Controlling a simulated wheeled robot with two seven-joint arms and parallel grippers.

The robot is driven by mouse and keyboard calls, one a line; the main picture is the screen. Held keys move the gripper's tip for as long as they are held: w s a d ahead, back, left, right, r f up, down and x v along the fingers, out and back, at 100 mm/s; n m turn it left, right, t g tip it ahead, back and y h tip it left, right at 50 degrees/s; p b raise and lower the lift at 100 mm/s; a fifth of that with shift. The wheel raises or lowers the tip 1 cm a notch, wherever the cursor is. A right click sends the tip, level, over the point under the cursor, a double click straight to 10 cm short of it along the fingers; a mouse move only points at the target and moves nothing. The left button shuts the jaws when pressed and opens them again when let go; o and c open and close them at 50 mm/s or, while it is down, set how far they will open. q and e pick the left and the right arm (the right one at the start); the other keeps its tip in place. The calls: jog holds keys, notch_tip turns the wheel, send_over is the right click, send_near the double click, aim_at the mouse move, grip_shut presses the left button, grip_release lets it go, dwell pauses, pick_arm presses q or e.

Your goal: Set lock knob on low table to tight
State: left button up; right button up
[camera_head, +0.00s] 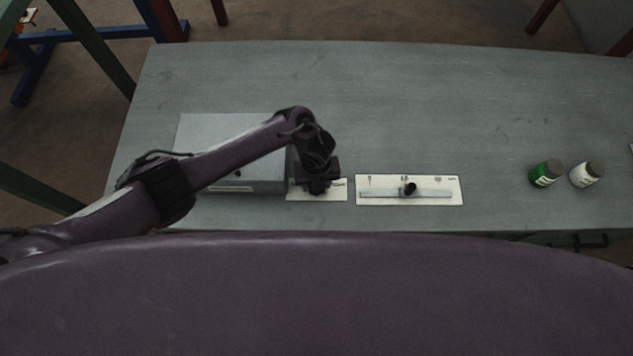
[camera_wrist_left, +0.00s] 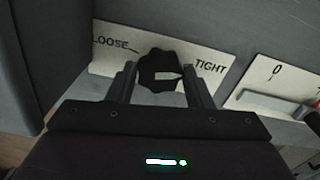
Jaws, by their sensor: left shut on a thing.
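The black lock knob (camera_wrist_left: 150,62) sits on a white plate (camera_wrist_left: 112,64) marked LOOSE at left and TIGHT at right. The white mark on the knob lies roughly level and extends to the right, towards the TIGHT side. I cannot tell whether it lines up exactly. My left gripper (camera_wrist_left: 160,85) is shut on the knob, one finger on each side. In the head view my left gripper (camera_head: 318,186) is over the plate (camera_head: 336,191) and hides the knob. My right gripper is not in view.
A grey box (camera_head: 215,130) stands left of the plate on the grey table (camera_head: 420,95). A white slider panel (camera_head: 375,199) with a black-topped lever (camera_head: 410,188) lies to the right. Green (camera_head: 543,175) and white (camera_head: 585,176) jars stand far right. The table's back is clear.

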pick_arm(q)
jog(key=shift+s+m, duration=0.1)
jog(key=shift+m, duration=0.2)
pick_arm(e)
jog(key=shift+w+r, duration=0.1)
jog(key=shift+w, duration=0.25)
pick_arm(q)
jog(key=o, duration=1)
jog(key=shift+r, duration=0.3)
notch_tip(320, 180, up, 7)
jog(key=shift+r+p, duration=0.1)
jog(key=shift+p, duration=0.95)
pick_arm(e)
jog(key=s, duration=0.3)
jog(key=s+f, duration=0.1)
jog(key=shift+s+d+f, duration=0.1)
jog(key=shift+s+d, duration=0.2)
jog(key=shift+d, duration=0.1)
